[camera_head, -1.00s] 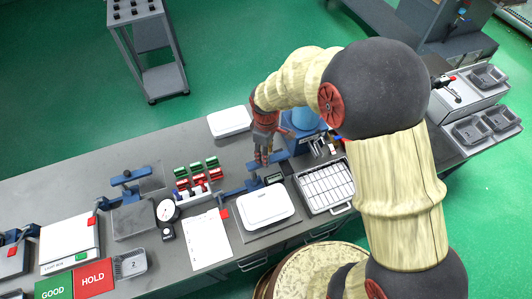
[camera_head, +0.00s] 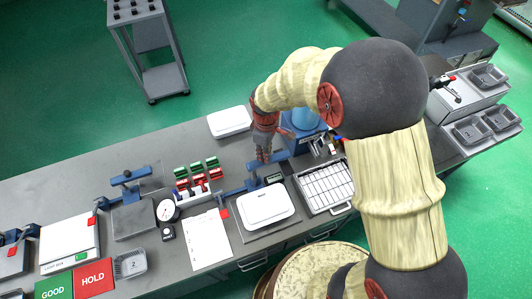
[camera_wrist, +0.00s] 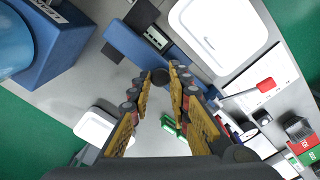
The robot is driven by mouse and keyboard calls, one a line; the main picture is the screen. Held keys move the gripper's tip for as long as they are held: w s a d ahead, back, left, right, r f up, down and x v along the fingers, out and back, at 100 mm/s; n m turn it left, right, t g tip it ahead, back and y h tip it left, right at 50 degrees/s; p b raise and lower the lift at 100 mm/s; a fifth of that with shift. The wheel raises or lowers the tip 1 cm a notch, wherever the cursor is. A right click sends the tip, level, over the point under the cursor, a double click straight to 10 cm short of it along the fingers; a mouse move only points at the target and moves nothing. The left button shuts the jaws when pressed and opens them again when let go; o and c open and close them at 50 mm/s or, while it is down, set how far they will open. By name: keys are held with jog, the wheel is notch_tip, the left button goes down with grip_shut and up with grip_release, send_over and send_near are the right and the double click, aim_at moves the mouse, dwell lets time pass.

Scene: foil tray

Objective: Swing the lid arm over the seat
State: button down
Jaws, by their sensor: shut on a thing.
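The lid arm is a blue bar (camera_head: 235,190) on a fixture beside the grey seat plate (camera_head: 240,229); it also shows in the wrist view (camera_wrist: 185,62). A white tray (camera_head: 265,206) rests on the plate and shows at the top of the wrist view (camera_wrist: 222,28). My gripper (camera_head: 264,160) points down at the bar's far end, behind the tray. In the wrist view my gripper (camera_wrist: 162,80) has its fingers closed around a dark round knob (camera_wrist: 160,76) at the bar. The contact itself is partly hidden by the fingers.
A wire-grid tray (camera_head: 325,187) stands right of the plate. A blue machine (camera_head: 303,130) is close behind my gripper. Red and green blocks (camera_head: 197,172), a dial gauge (camera_head: 167,211) and a paper sheet (camera_head: 207,240) lie left. Another white tray (camera_head: 230,121) sits at the back edge.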

aim_at(265, 165)
jog(key=shift+s, duration=0.1)
dwell(0.7)
jog(key=s+m, duration=0.1)
jog(key=m, duration=0.2)
jog(key=s+m, duration=0.1)
jog(key=m, duration=0.2)
jog(key=s+m, duration=0.2)
jog(key=m, duration=0.2)
jog(key=shift+s+a, duration=0.1)
jog(key=shift+a, duration=0.3)
jog(key=shift+s+a+m, duration=0.3)
jog(key=shift+a+m, duration=0.15)
jog(key=shift+m, duration=0.9)
jog(key=shift+s+a+m, duration=0.35)
jog(key=shift+a+m, duration=0.15)
jog(key=shift+m, duration=0.8)
jog(key=shift+s+a+m, duration=0.3)
jog(key=shift+a+m, duration=0.15)
jog(key=shift+m, duration=0.9)
jog(key=c, duration=1.7)
grip_release()
jog(key=shift+o, duration=0.2)
